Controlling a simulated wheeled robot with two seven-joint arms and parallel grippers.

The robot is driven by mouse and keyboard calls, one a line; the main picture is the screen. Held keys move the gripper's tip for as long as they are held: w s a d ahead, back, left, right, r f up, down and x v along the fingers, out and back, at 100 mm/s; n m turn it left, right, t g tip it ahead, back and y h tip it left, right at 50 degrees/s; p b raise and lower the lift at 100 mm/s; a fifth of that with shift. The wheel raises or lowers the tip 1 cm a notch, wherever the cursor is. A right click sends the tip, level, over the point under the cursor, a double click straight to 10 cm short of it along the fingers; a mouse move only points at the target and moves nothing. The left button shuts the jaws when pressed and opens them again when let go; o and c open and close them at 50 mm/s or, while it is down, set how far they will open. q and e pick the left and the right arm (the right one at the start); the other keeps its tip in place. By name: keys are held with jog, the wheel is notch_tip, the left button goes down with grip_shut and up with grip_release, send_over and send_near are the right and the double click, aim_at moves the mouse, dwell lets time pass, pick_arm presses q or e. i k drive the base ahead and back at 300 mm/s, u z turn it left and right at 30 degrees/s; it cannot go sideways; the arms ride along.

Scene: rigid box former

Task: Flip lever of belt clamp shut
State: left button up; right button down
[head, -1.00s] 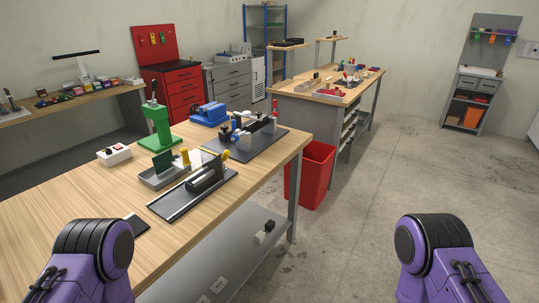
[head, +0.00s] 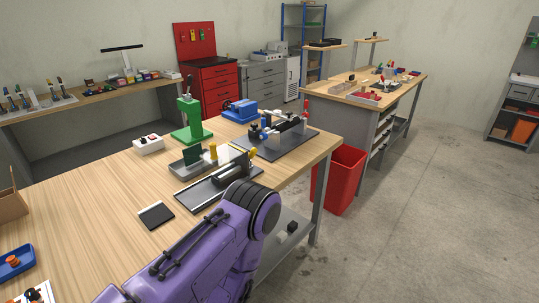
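I cannot tell for sure which fixture on the wooden bench is the belt clamp. One candidate is the fixture on a dark plate (head: 277,145) towards the bench's far right end, with a black bar, blue parts and upright posts. Nearer stands a long dark fixture (head: 215,187) with a cylinder and a yellow-tipped part; my purple arm covers part of its near right end. No lever position can be made out at this size. Neither gripper shows; only a purple arm link of mine rises from the bottom, and I cannot see what either gripper holds.
On the bench (head: 105,193) are a green press (head: 190,125), a blue vise (head: 240,110), a white switch box (head: 148,144), a grey tray (head: 190,166) and a black pad (head: 156,215). A red bin (head: 340,182) stands beyond the right end. The floor at right is clear.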

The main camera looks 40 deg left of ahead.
aim_at(252, 154)
jog(key=i, duration=0.95)
jog(key=u, duration=1.9)
